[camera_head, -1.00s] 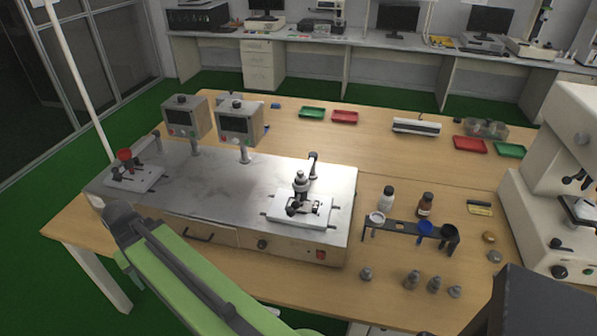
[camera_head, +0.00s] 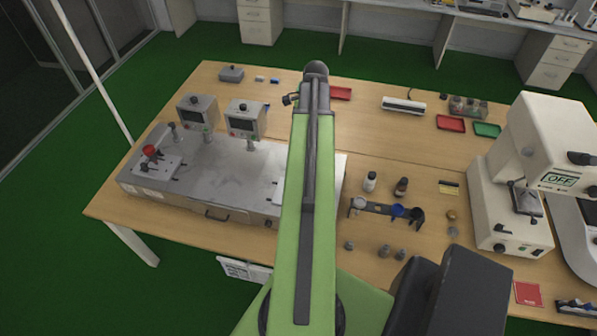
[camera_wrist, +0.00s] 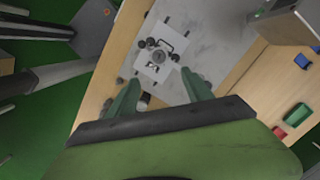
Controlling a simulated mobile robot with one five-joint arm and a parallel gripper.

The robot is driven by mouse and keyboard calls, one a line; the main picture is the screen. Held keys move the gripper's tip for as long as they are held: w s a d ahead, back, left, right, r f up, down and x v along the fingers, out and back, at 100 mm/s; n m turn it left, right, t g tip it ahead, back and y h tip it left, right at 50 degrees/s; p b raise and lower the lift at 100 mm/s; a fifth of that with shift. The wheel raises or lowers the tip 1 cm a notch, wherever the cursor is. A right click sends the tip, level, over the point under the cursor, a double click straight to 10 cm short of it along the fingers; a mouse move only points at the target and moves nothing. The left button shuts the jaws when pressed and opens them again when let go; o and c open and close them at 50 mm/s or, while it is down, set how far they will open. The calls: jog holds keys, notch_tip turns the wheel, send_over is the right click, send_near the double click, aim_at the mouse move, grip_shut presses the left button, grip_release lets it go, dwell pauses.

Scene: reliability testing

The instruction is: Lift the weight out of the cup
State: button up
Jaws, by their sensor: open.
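In the wrist view, a white plate (camera_wrist: 156,63) lies on a steel bench top. A round grey metal piece (camera_wrist: 159,57) sits at its middle, seen from above. It may be the weight in its cup, but I cannot tell the two apart. My gripper (camera_wrist: 161,78) is open and empty, its green fingers spread on the near side of the plate and apart from it. In the head view my raised arm hides most of this plate, leaving a white edge (camera_head: 277,193).
A rack with white, blue and black cups (camera_head: 378,209) stands right of my arm. Several loose grey weights (camera_head: 384,251) stand in front of it, two bottles (camera_head: 370,182) behind. Two display boxes (camera_head: 245,118) rise behind the steel bench. A white instrument (camera_head: 520,180) stands at right.

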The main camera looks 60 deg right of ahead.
jog(key=f+b, duration=0.3)
jog(key=f, duration=0.1)
jog(key=a+f+b, duration=0.1)
jog(key=f+b, duration=0.3)
jog(key=w+f+b, duration=0.1)
jog(key=f+b, duration=0.3)
jog(key=shift+a, duration=0.3)
jog(key=f+b, duration=0.1)
jog(key=b, duration=0.1)
jog(key=f+b, duration=0.3)
jog(key=f, duration=0.1)
jog(key=shift+a+f+b, duration=0.2)
jog(key=shift+a+b, duration=0.2)
jog(key=shift+r, duration=0.2)
grip_shut()
